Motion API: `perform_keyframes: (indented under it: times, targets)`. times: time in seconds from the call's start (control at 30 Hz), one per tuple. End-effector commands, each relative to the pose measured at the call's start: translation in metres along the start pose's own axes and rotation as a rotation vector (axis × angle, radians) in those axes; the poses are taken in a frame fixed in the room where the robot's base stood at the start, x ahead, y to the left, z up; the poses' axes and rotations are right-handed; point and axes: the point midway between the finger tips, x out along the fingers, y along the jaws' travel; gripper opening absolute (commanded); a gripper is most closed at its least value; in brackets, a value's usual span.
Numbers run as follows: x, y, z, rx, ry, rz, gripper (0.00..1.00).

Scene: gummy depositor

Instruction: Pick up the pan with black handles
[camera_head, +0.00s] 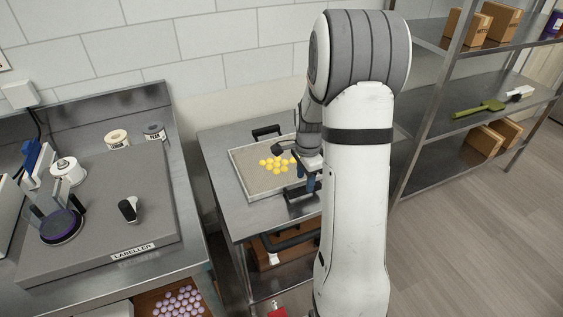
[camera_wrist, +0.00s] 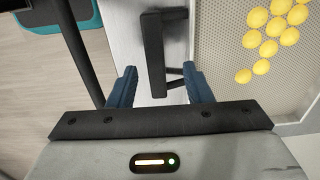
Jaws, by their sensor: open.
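The pan (camera_head: 240,172) is a shallow rectangular metal tray with a speckled floor. It lies on a steel table and holds several yellow gummies (camera_head: 276,164). One black handle (camera_head: 266,132) shows at its far side and another (camera_head: 303,193) at its near side. In the wrist view, a black handle (camera_wrist: 154,52) extends between the blue fingers of my gripper (camera_wrist: 160,88). The fingers are open, one on each side of the handle, with gaps to both. The pan's floor (camera_wrist: 218,72) and gummies show on the right there. My arm hides the pan's right part in the head view.
A labeller bench (camera_head: 95,195) stands left of the steel table (camera_head: 217,147), with a gap between. A metal shelf (camera_head: 470,118) with cardboard boxes stands to the right. Open floor (camera_head: 480,230) lies at right.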

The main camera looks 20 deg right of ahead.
Motion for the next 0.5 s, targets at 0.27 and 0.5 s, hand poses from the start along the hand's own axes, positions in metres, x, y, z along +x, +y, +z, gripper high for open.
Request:
perform_keyframes:
  times: [0.27, 0.5]
  targets:
    - [0.040, 0.005, 0.003, -0.002, -0.002, 0.004, 0.45]
    - [0.045, 0.005, 0.003, -0.003, 0.000, 0.000, 0.45]
